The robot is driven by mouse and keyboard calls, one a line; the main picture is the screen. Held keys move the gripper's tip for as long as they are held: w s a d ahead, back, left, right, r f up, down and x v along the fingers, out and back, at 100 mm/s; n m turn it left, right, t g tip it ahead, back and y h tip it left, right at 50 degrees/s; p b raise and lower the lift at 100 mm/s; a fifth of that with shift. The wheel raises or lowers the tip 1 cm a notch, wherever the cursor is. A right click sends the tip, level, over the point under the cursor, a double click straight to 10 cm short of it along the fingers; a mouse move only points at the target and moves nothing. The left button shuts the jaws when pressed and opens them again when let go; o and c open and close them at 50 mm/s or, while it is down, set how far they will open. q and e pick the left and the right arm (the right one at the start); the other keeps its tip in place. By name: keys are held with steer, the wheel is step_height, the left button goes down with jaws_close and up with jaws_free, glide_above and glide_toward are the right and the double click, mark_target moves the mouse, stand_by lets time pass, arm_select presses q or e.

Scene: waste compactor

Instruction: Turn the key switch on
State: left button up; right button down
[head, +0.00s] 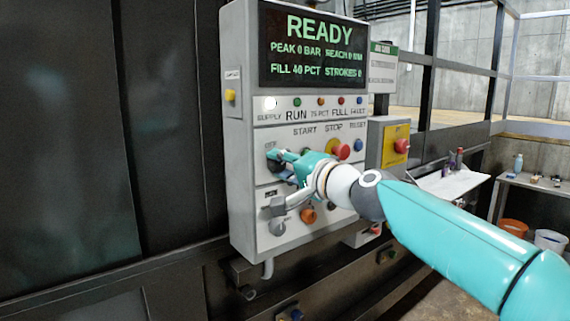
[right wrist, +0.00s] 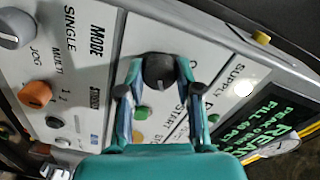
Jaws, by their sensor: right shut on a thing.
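The key switch (right wrist: 158,72) is a dark round knob on the light grey control panel (head: 241,130). My right gripper (right wrist: 159,76) is shut on it, with one fingertip on each side of the knob in the right wrist view. In the head view my right gripper (head: 279,158) reaches the panel's left part, below the START label, and hides most of the switch. The exact angle of the switch is hard to tell. The display (head: 312,46) reads READY, and the supply lamp (head: 270,103) glows white. My left gripper is not in view.
A red stop button (head: 341,151) and blue reset button (head: 358,145) sit to the right of my gripper. Below are an orange knob (head: 308,216) and a grey mode knob (head: 278,227). A yellow box with a red button (head: 401,146) stands beside the panel.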

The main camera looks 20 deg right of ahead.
steer(key=shift+d, duration=0.2)
stand_by(0.3)
steer(key=c, duration=0.8)
jaws_free()
steer(key=shift+w+d, duration=0.1)
steer(key=shift+o, duration=0.2)
steer(key=v, duration=1.2)
